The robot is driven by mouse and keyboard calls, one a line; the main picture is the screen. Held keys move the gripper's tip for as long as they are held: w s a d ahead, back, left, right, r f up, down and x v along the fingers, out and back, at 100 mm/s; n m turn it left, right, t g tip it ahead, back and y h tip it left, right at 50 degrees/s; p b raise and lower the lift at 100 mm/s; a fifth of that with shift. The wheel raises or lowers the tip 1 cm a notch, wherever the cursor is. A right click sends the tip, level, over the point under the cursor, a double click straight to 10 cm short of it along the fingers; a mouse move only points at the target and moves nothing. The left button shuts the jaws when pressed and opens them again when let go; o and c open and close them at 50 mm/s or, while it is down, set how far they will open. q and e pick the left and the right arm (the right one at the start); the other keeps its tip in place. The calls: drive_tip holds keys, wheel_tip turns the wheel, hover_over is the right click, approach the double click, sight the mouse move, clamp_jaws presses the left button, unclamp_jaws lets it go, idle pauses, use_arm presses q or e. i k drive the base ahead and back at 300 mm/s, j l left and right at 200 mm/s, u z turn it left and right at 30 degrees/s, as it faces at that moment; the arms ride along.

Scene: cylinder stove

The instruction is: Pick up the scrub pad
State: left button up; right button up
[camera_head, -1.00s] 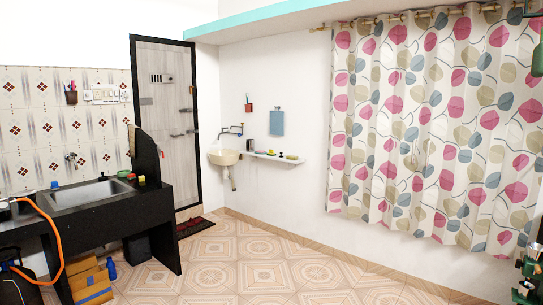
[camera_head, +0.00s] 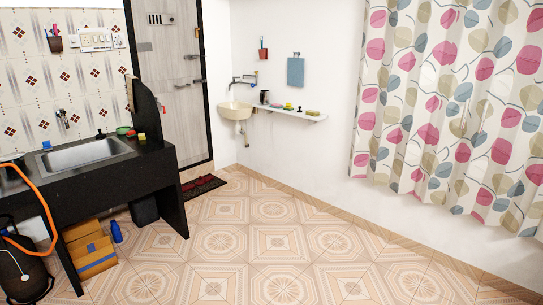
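Small sponge-like pieces lie in two places, and I cannot tell which is the scrub pad. A yellow and green block (camera_head: 141,136) lies at the right end of the black counter (camera_head: 152,160), beside a small red item and a green round dish (camera_head: 123,130). A brownish-yellow block (camera_head: 313,113) lies at the right end of the white wall shelf (camera_head: 290,115), with a small green and yellow item (camera_head: 288,106) to its left. Neither of my grippers shows in this view.
A steel sink (camera_head: 85,155) is set in the counter. A gas cylinder (camera_head: 22,272) with an orange hose, a cardboard box (camera_head: 92,258) and a blue bottle (camera_head: 116,231) stand below. A washbasin (camera_head: 235,111) hangs by the door. The tiled floor (camera_head: 290,240) is clear.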

sight(287, 107)
drive_tip(key=i+z, duration=0.2)
drive_tip(key=i, duration=2.05)
